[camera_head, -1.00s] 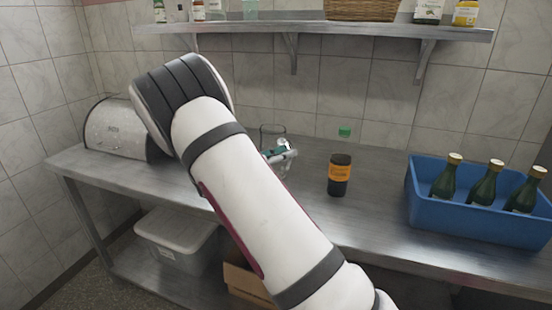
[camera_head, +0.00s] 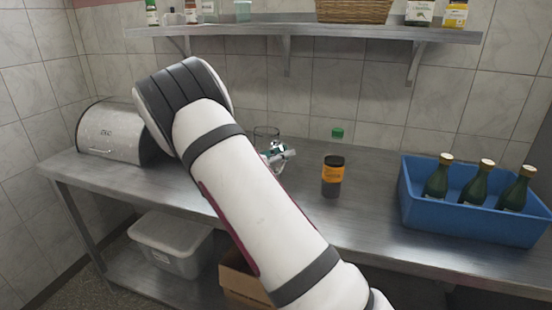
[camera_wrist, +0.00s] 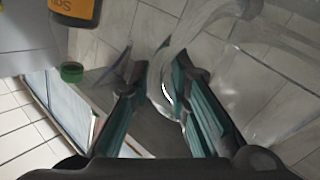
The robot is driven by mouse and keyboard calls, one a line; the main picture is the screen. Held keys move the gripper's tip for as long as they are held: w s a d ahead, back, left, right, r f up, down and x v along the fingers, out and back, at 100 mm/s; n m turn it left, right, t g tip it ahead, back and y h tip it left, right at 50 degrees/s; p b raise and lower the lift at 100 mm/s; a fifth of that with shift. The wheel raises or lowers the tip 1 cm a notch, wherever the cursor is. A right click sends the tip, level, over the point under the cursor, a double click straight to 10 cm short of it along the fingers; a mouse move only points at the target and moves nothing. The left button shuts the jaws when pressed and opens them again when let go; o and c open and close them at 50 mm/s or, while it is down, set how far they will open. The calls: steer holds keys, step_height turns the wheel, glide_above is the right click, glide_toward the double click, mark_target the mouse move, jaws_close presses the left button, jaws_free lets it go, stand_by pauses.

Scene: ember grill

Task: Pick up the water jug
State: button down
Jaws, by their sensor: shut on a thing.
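The water jug (camera_head: 266,132) is a clear glass vessel behind my arm on the steel counter. Its rim and upper part show; its lower part is hidden by my gripper (camera_head: 279,156) and arm. In the wrist view, my gripper (camera_wrist: 166,72) has its two teal-lined fingers on either side of the jug's curved clear handle (camera_wrist: 166,92). The glass body of the jug (camera_wrist: 225,25) spreads to the upper right there. My gripper is shut on the handle. I cannot tell whether the jug's base touches the counter.
A blue crate (camera_head: 470,219) of green bottles is at right. A bread bin (camera_head: 108,131) is at left. A shelf (camera_head: 300,31) runs above.

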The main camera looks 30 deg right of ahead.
steer(key=shift+r, duration=0.35)
